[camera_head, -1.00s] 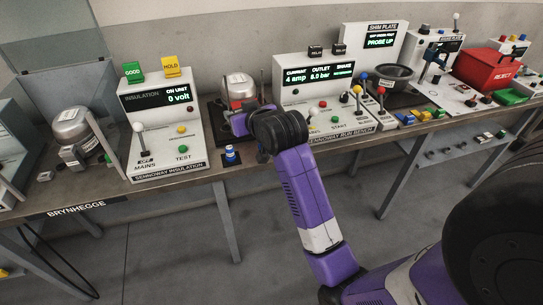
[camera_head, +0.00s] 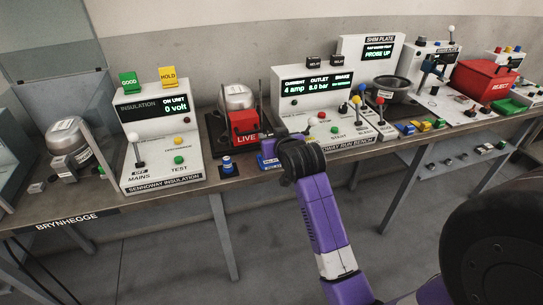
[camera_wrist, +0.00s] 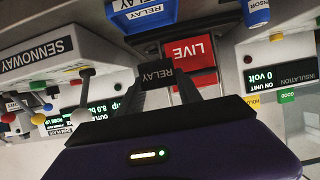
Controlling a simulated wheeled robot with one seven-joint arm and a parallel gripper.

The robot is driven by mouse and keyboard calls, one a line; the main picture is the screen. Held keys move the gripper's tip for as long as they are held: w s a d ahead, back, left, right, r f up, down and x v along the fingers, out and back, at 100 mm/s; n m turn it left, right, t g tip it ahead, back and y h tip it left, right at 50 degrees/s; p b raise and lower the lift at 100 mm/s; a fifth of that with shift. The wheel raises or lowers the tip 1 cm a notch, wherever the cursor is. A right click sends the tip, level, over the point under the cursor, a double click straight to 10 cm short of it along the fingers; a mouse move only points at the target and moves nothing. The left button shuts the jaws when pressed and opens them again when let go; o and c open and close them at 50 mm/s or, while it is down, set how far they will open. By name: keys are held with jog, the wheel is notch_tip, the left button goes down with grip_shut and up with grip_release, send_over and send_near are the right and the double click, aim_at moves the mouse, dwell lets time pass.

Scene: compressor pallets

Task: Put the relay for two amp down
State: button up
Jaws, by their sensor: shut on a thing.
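My gripper (camera_wrist: 166,80) is shut on a small dark relay (camera_wrist: 156,73) marked RELAY, seen between the fingers in the wrist view. Any amp rating on it is not readable. A blue tray marked RELAY (camera_wrist: 146,16) lies beyond the fingertips in the wrist view. In the head view a blue tray (camera_head: 268,163) shows partly at the bench's front edge, left of my wrist. My wrist hides the fingers and the relay there. I cannot tell whether the relay touches anything.
A red LIVE box (camera_head: 244,125) stands before a metal compressor (camera_head: 237,97), left of my wrist. The run bench panel (camera_head: 325,85) reads 4 amp and stands behind right. A blue-topped sensor piece (camera_head: 227,165) stands on the bench edge. The insulation tester (camera_head: 158,150) reads 0 volt.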

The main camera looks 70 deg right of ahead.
aim_at(271, 162)
jog(key=shift+f+b, duration=0.3)
jog(key=shift+f, duration=3)
jog(key=o, duration=1.4)
jog(key=shift+f, duration=0.15)
jog(key=shift+c, duration=0.2)
